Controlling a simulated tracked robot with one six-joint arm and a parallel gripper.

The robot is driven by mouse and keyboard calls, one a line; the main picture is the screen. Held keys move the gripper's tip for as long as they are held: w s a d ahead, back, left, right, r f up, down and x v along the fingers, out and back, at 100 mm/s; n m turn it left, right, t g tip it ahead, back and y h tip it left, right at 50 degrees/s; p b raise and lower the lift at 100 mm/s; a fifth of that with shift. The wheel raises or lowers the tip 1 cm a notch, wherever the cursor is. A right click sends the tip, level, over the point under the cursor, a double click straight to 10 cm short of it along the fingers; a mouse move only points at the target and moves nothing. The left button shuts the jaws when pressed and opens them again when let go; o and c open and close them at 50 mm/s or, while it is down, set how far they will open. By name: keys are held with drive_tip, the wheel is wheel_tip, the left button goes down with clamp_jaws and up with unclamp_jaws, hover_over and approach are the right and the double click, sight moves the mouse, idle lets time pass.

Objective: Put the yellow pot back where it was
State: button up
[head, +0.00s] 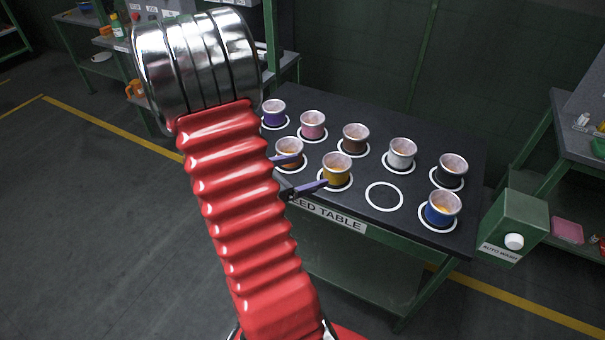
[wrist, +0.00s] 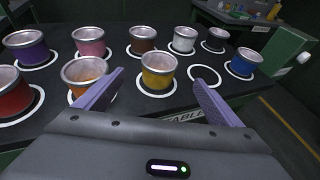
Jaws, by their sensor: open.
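The yellow pot (head: 336,173) stands upright on a white ring in the front row of the dark table (head: 300,93). It also shows in the wrist view (wrist: 158,73), centred ahead of my fingers. My gripper (head: 313,170) is open, with its two purple fingers pointing at the pot from the front left. In the wrist view my gripper (wrist: 159,80) has one finger on each side of the pot in the picture. I cannot tell whether the fingertips reach around it. An empty white ring (head: 384,196) lies just right of the yellow pot.
The orange pot (head: 289,154) stands close left of the yellow pot, near one finger. The blue pot (head: 442,210) stands beyond the empty ring. Brown (head: 355,140), white (head: 401,155) and other pots fill the back row. A green box (head: 513,228) stands at the table's right end.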

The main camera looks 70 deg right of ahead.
idle(0.4)
drive_tip(key=shift+r, duration=0.1)
drive_tip(key=w+a+r+m+t+y, duration=0.3)
drive_tip(key=a+r+m+t+y, duration=0.1)
drive_tip(key=a, duration=1)
drive_tip(key=w+a+r+m+t+y, duration=0.4)
drive_tip(key=a+r, duration=0.3)
drive_tip(key=a, duration=0.8)
drive_tip(key=w+a+r+m+t+y, duration=0.4)
drive_tip(key=a+r, duration=0.1)
drive_tip(key=a, duration=1)
drive_tip(key=shift+r, duration=0.3)
